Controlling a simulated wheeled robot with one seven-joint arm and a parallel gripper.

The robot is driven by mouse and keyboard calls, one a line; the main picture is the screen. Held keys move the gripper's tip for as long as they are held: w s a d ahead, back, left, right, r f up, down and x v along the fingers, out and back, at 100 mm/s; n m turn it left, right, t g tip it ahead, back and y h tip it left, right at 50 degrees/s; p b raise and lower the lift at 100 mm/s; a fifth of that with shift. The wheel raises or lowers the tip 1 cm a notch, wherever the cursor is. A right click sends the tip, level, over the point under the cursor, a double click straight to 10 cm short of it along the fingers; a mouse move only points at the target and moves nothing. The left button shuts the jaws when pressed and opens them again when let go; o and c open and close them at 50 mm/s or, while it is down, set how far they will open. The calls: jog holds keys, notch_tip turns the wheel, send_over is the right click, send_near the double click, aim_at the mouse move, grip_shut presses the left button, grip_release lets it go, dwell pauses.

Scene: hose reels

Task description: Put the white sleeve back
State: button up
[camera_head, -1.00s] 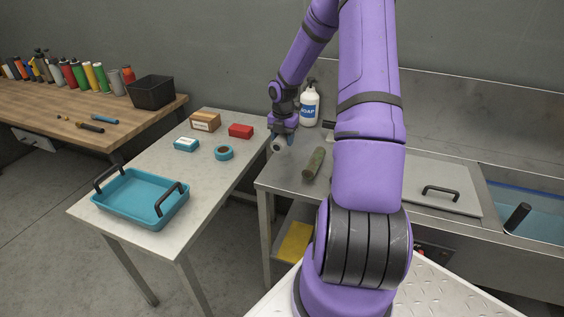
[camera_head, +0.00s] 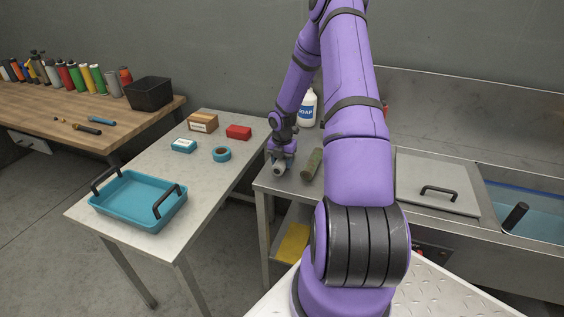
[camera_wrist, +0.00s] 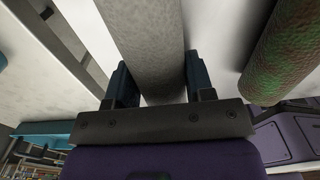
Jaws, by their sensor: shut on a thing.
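The white sleeve, a pale grey-white speckled cylinder (camera_wrist: 148,42), runs between the two dark fingers of my gripper (camera_wrist: 158,82) in the wrist view. The fingers are shut on it. In the head view my gripper (camera_head: 281,161) is over the left front part of the steel counter, and one end of the sleeve (camera_head: 278,171) shows just below it. I cannot tell whether the sleeve touches the counter. The rest of it is hidden by the gripper.
A green mottled cylinder (camera_head: 312,163) lies close to the right of my gripper. A soap bottle (camera_head: 308,108) stands behind. The left table holds a teal tray (camera_head: 112,210), tape roll (camera_head: 221,154) and boxes. Several coloured cylinders (camera_head: 84,78) stand on the wooden bench (camera_head: 60,110).

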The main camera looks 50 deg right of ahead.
jog(key=shift+f, duration=0.1)
jog(key=o, duration=0.9)
jog(key=shift+o, duration=0.2)
